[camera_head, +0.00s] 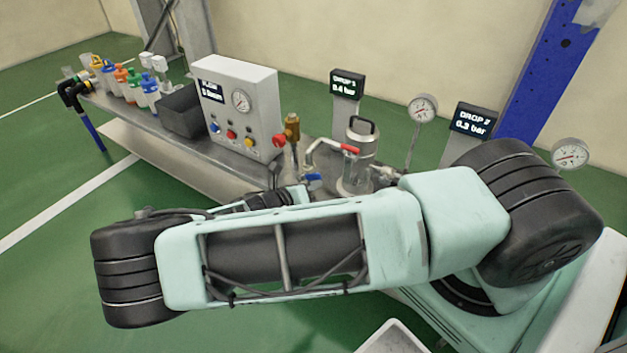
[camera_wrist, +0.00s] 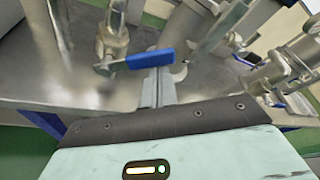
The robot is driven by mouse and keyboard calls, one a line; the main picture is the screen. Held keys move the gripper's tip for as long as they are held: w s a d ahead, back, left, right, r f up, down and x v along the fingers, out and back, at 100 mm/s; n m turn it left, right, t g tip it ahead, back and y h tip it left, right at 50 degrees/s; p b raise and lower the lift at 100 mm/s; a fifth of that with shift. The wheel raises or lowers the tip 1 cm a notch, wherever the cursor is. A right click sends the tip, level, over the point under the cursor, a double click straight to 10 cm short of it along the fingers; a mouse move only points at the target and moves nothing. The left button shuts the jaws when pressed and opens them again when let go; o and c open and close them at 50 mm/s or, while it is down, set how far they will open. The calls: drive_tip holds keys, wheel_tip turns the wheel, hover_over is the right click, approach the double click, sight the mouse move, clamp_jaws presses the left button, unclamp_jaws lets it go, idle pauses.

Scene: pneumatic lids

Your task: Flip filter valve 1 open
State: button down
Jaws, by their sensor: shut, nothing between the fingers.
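A blue valve lever (camera_wrist: 150,59) lies crosswise on a metal valve close ahead of my fingertips in the wrist view. It also shows in the head view as a small blue handle (camera_head: 313,178) at the foot of the metal filter vessel (camera_head: 360,148). The DROP 1 display (camera_head: 346,84), reading 0.4 bar, stands behind the vessel. No label marks which valve is number 1. My gripper (camera_wrist: 160,80) is shut and empty, its tips just by the blue lever; I cannot tell whether they touch it. My arm hides most of the gripper in the head view.
A red handle (camera_head: 350,148) sits by the vessel's upper side. A control box (camera_head: 238,104) with a gauge, a brass fitting (camera_head: 292,128) and colored bottles (camera_head: 136,84) stand along the bench. Pipes and fittings (camera_wrist: 275,70) crowd the right of the wrist view.

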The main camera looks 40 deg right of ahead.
sight(314, 174)
drive_tip(key=shift+w+a+r+n+g+h+p, duration=0.1)
drive_tip(key=shift+w+r+n+g+h+p, duration=0.25)
drive_tip(key=shift+r+n+p, duration=0.6)
drive_tip(key=shift+w+a+r+n+g+h, duration=0.15)
drive_tip(key=shift+w+n+g+h, duration=0.1)
drive_tip(key=shift+n, duration=0.4)
drive_tip(key=shift+w+r+n+g+h, duration=0.15)
drive_tip(key=shift+w+n+h, duration=0.1)
drive_tip(key=shift+n, duration=0.35)
drive_tip(key=w+n, duration=0.1)
drive_tip(key=w+r+n+h, duration=0.1)
drive_tip(key=n, duration=0.1)
drive_tip(key=shift+w+a+r+n+b, duration=0.1)
drive_tip(key=shift+a+n+b, duration=0.2)
drive_tip(key=shift+a+b, duration=0.1)
drive_tip(key=shift+w, duration=0.1)
drive_tip(key=shift+a, duration=0.1)
